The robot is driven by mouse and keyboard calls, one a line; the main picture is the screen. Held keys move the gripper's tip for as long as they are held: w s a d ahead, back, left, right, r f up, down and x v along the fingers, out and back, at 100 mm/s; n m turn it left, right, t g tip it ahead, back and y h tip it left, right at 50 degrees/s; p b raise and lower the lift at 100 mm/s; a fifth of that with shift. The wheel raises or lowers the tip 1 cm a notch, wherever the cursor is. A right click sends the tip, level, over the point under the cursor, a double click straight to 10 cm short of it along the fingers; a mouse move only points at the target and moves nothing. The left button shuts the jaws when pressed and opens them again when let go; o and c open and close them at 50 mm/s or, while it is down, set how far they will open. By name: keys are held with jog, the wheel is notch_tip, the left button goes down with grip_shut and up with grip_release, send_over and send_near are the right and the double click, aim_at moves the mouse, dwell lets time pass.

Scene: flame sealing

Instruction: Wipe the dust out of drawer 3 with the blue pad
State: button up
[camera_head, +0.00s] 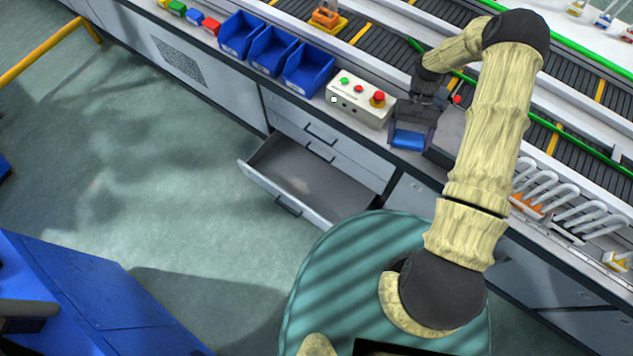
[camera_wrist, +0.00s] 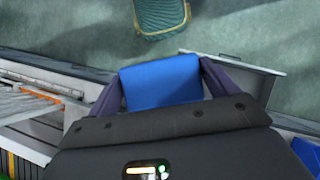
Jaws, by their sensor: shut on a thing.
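My gripper (camera_head: 409,138) is shut on the blue pad (camera_head: 407,141), above the counter to the right of the control box. In the wrist view the blue pad (camera_wrist: 160,82) sits between the two fingers of my gripper (camera_wrist: 161,88). An open grey drawer (camera_head: 335,196) sticks out of the cabinet front, below and left of the pad, under closed drawer fronts. A small pale patch that looks like dust (camera_head: 300,184) lies on its floor. The pad is apart from the drawer. I cannot read a number on the drawer.
A control box (camera_head: 358,101) with coloured buttons stands just left of my gripper. Blue bins (camera_head: 308,70) stand further left along the counter. A conveyor (camera_head: 385,48) runs behind. A blue cabinet (camera_head: 85,300) stands at lower left. The floor before the drawer is clear.

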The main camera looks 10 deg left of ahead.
dwell(0.3)
notch_tip(320, 180, down, 21)
jog(key=s+n+t+h+b, duration=0.2)
jog(key=n+h+b, duration=0.3)
jog(key=n+b, duration=0.65)
jog(key=w+a+f+n+t+b, duration=0.2)
jog(key=f+n+b, duration=0.1)
jog(key=f+b, duration=0.35)
jog(key=w+a+f+n+t+h+b, duration=0.1)
jog(key=a+f+n+t+b, duration=0.15)
jog(key=f+b, duration=0.4)
jog(key=w+a+f+n+t+b, duration=0.2)
jog(key=a+f+n+b, duration=0.15)
jog(key=f+b, duration=0.3)
jog(key=w+a+f+n+y+b, duration=0.2)
jog(key=a+f+n+y+b, duration=0.4)
jog(key=a+f+n+b, duration=0.5)
jog(key=w+a+f+n+y+b, duration=0.2)
jog(key=a+f+n+y+b, duration=0.4)
jog(key=a+f+n+b, duration=0.6)
jog(key=shift+w+a+f+n+t+b, duration=0.15)
jog(key=shift+a+f+n+t+b, duration=0.2)
jog(key=shift+f+n+b, duration=2.05)
jog(key=r+n+b, duration=0.1)
jog(key=b, duration=0.1)
jog(key=shift+r+b, duration=0.35)
jog(key=shift+r, duration=0.05)
